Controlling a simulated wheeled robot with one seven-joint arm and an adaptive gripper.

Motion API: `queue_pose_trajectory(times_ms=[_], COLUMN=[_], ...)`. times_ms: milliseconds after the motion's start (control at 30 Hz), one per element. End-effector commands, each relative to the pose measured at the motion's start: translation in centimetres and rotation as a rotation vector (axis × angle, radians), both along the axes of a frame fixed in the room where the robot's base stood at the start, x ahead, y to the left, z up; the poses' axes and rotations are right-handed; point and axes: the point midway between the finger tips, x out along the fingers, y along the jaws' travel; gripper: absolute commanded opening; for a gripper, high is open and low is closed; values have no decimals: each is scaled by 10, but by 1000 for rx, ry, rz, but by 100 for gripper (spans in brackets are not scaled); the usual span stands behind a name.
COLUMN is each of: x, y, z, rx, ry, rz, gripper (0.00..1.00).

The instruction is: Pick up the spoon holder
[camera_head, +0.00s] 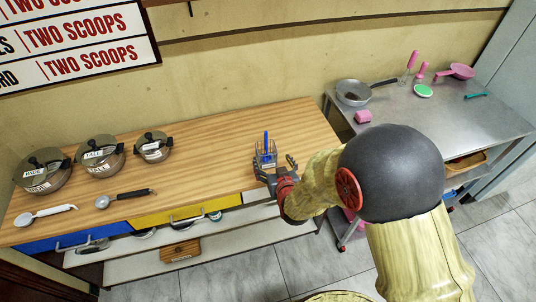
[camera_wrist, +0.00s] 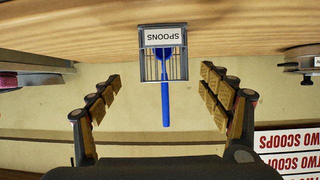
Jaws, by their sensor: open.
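The spoon holder (camera_head: 265,157) is a small wire cage standing on the wooden counter near its right end, with a blue spoon (camera_head: 266,138) sticking up out of it. In the wrist view, which is upside down, the holder (camera_wrist: 178,72) shows a white label reading "SPOONS", and the blue spoon (camera_wrist: 165,105) stands in it. My gripper (camera_head: 274,166) is open and empty, just in front of the holder. In the wrist view its fingers (camera_wrist: 162,84) are spread to either side of the holder's line, apart from it.
Several lidded pots (camera_head: 100,158) and two ladles (camera_head: 125,197) are on the counter's left part. A metal table (camera_head: 440,115) at right holds a pan (camera_head: 354,93) and pink utensils. The wall is close behind the counter. The counter is clear left of the holder.

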Motion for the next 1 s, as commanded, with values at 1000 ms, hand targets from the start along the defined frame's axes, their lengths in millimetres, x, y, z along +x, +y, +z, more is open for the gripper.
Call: queue_pose_trajectory(times_ms=[1000], x=[71], y=[22], z=[-24], rx=[2], ry=[-23], rz=[0], gripper=[78])
